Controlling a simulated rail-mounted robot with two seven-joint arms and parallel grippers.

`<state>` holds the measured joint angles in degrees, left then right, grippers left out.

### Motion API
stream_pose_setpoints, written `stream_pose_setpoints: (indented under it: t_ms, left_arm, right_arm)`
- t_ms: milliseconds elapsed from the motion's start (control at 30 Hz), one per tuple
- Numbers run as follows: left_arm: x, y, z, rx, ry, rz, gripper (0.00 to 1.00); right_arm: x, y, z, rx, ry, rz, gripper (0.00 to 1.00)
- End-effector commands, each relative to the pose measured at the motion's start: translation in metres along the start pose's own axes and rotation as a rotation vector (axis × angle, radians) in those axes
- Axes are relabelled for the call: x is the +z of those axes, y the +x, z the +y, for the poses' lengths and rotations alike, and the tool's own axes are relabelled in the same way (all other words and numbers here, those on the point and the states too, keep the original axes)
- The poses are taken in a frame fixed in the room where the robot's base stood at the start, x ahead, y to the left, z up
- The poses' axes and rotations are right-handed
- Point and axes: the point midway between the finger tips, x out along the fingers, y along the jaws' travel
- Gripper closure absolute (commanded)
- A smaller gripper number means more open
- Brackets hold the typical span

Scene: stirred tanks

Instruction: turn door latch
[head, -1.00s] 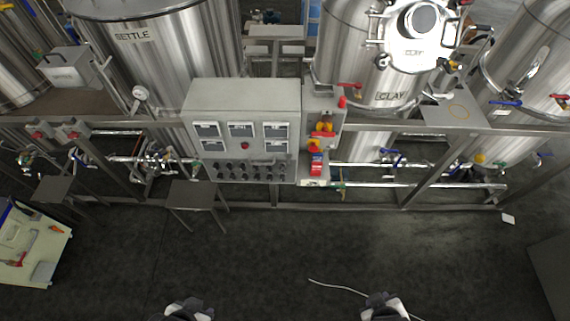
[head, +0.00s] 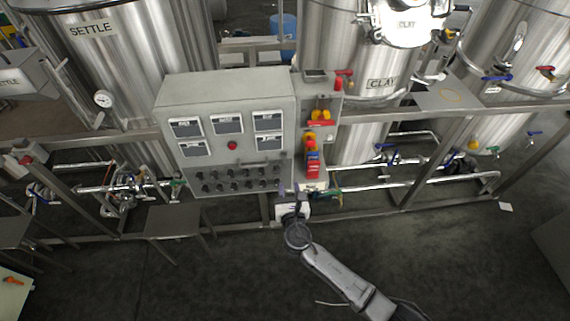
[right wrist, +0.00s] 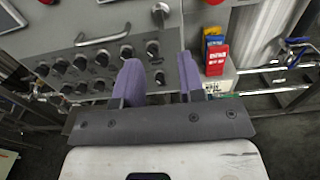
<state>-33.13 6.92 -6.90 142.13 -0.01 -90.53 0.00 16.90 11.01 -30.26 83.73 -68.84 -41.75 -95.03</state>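The grey control cabinet (head: 225,95) stands in the middle of the head view; its front also fills the upper part of the right wrist view (right wrist: 60,25). A small round metal knob, which looks like the door latch (right wrist: 160,12), sits at the top of the right wrist view, near the cabinet's right edge. My right gripper (head: 291,189) is in front of the cabinet's lower right corner. In the right wrist view its two purple fingers (right wrist: 158,63) are apart with nothing between them, below the latch and not touching it. My left gripper is out of view.
A bar handle (right wrist: 103,35) and several black knobs (right wrist: 100,58) are on the cabinet front. Red and yellow switches (head: 312,160) stand just right of it. A small grey table (head: 172,221) is at the lower left. Dark floor in front is clear.

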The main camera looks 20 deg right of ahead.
Motion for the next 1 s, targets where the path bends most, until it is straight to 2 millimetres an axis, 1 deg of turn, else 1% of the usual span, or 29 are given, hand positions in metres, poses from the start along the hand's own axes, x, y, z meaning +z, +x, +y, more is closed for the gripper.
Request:
stream_pose_setpoints:
  t_ms: [33,200,400,500,600,733,1000]
  left_arm:
    - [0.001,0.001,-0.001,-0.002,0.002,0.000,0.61]
    - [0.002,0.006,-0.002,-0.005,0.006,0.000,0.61]
    - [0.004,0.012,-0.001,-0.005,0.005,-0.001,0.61]
    - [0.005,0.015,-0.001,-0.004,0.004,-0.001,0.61]
    - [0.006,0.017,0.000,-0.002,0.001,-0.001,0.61]
    - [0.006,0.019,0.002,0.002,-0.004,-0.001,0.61]
    - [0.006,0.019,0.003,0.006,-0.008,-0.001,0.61]
  right_arm:
    - [0.000,0.011,0.000,-0.002,0.000,-0.001,0.64]
    - [0.000,0.044,0.000,-0.002,0.003,-0.001,0.64]
    - [-0.001,0.078,-0.001,-0.003,0.005,0.000,0.64]
    - [-0.001,0.090,-0.001,-0.003,0.004,0.001,0.64]
    - [-0.001,0.100,0.000,-0.002,0.006,0.001,0.64]
    - [-0.001,0.107,0.000,-0.002,0.006,0.002,0.64]
    - [0.000,0.111,-0.001,-0.002,0.007,0.002,0.64]
